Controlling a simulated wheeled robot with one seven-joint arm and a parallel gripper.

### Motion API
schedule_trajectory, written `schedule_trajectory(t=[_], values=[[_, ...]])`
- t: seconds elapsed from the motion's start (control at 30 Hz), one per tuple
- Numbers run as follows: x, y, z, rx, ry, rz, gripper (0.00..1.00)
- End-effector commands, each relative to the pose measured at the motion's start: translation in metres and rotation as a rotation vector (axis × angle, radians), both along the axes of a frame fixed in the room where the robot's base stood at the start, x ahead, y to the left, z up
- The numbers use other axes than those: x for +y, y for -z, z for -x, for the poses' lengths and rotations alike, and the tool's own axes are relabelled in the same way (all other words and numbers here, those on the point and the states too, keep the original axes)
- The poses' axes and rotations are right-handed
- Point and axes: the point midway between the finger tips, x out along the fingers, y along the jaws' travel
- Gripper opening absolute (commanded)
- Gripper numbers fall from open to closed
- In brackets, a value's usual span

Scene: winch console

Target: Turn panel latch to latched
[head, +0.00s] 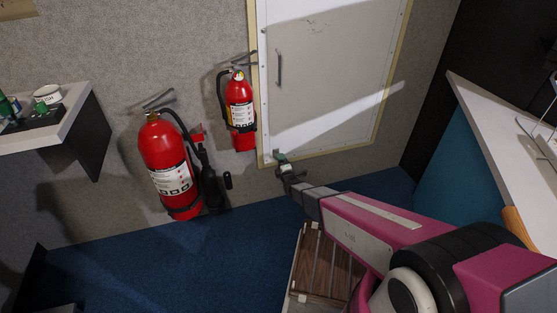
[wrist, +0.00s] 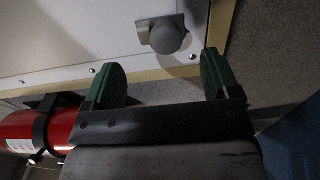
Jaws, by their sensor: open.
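The panel latch shows in the wrist view as a rounded grey knob (wrist: 167,38) on a small plate, with a small red mark at its left side. It sits on the white panel, close to its tan frame. My gripper (wrist: 162,62) is open, with a green finger on each side and nothing between them. The knob lies just beyond the fingertips, roughly centred between them, and appears apart from both. In the head view my gripper (head: 281,158) is at the lower left corner of the panel (head: 335,75); I cannot make out the latch there.
A small red extinguisher (head: 240,108) hangs just left of the panel. A larger one (head: 168,165) is further left. A shelf (head: 75,112) is at far left, a white desk (head: 490,135) at right. Blue floor (head: 120,270) is open at lower left.

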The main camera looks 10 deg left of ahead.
Motion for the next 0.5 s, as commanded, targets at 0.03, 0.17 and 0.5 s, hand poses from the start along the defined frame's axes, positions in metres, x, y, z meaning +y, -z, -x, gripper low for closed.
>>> schedule_trajectory(t=[0.03,0.17,0.5], values=[[-0.008,-0.002,0.013,0.002,0.0,0.001,0.82],[-0.019,-0.002,0.031,0.0,0.0,0.001,0.82],[-0.027,0.0,0.044,0.0,0.0,0.001,0.82]])
